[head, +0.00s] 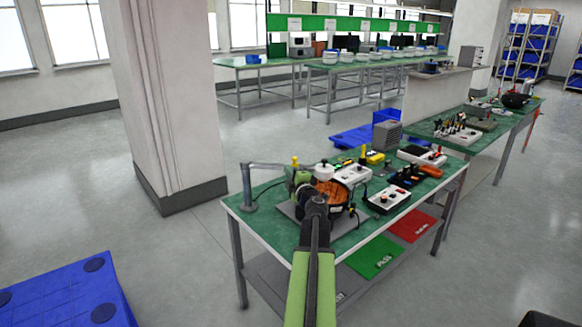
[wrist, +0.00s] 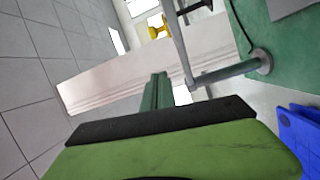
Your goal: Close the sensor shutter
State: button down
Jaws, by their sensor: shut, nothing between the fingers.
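My gripper (wrist: 157,92) shows in the wrist view as narrow green fingers, closed together with nothing between them. In the head view my arm reaches over the near workbench and hides part of what lies behind it. A grey stand (head: 249,191) with a horizontal arm rises at the bench's left end; its post (wrist: 225,72) crosses the wrist view beside my fingers. A yellow knob (head: 295,161) sits near the stand arm's end and also shows in the wrist view (wrist: 158,27). I cannot tell which part is the sensor shutter. No contact is clear.
The green-topped bench (head: 275,246) carries an orange and black round device (head: 333,190), a white control box (head: 388,199) and several tools. A pillar (head: 160,100) stands left. A blue pallet (head: 68,292) lies front left. Open floor surrounds the bench's left side.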

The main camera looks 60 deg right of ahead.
jog(key=x, duration=1)
jog(key=s, duration=0.1)
jog(key=s+d, duration=0.2)
jog(key=shift+s+f, duration=0.3)
jog(key=shift+f, duration=0.05)
jog(key=shift+w+a, duration=0.1)
jog(key=shift+a, duration=0.1)
